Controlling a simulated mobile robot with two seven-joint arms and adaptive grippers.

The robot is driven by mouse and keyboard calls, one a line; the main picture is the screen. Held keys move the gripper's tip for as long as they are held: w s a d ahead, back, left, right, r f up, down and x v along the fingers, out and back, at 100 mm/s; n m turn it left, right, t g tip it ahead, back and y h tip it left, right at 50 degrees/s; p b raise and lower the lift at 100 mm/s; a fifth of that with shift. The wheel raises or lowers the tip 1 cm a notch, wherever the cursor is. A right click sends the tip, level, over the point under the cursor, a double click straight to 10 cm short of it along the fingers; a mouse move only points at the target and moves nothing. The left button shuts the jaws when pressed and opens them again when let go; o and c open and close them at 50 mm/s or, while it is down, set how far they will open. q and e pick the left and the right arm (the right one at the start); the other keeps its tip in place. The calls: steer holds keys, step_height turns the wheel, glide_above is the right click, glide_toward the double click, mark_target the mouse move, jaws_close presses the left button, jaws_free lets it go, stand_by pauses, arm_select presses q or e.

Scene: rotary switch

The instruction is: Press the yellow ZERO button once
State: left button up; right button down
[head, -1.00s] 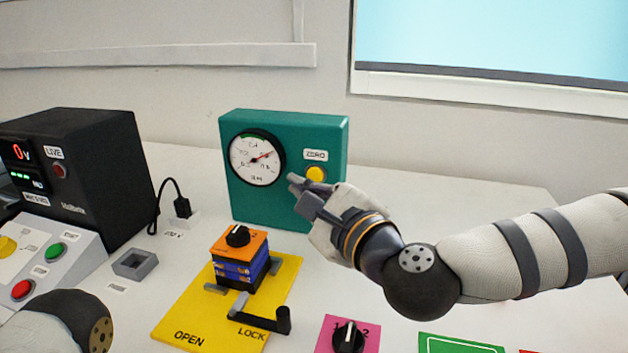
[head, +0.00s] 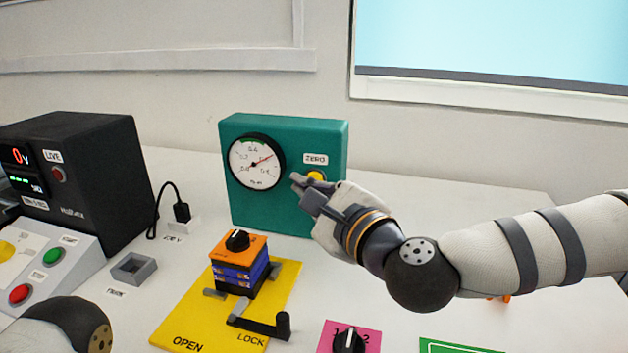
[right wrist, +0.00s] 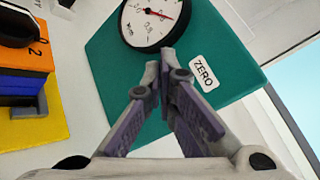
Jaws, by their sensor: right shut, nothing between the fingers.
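The yellow ZERO button (head: 316,176) is on the front of the teal gauge box (head: 245,210), just below the ZERO label (head: 315,159). My right gripper (head: 298,182) is shut and empty in front of the box, its fingertips just left of the button. The gripper covers the button's lower part in the head view. I cannot tell whether it touches the box or button. In the right wrist view, the closed fingertips (right wrist: 164,66) lie between the gauge and the ZERO label (right wrist: 204,73), and the button is hidden. My left gripper is out of view.
The round gauge (head: 256,162) is left of the button. A yellow plate (head: 185,318) with a blue-orange switch stack (head: 239,265) and black crank handle (head: 283,325) lies in front. A black meter (head: 100,180) stands left. The table right of the teal box is clear.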

steer(key=shift+w, duration=0.15)
stand_by(0.5)
steer(key=shift+w+d, duration=0.1)
steer(key=shift+w, duration=0.2)
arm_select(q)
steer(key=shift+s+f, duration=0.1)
arm_select(e)
steer(key=shift+w+d, duration=0.15)
steer(key=shift+w, duration=0.25)
stand_by(0.7)
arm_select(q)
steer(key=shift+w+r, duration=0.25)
arm_select(e)
steer(key=shift+s+a, duration=0.25)
steer(key=shift+s, duration=0.55)
arm_select(q)
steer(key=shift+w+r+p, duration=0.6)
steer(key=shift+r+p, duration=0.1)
steer(key=shift+p, duration=0.1)
arm_select(e)
steer(key=s, duration=0.1)
steer(key=s+a, duration=0.1)
steer(key=s, duration=0.2)
steer(key=shift+s+a, duration=0.3)
steer(key=shift+s, duration=0.1)
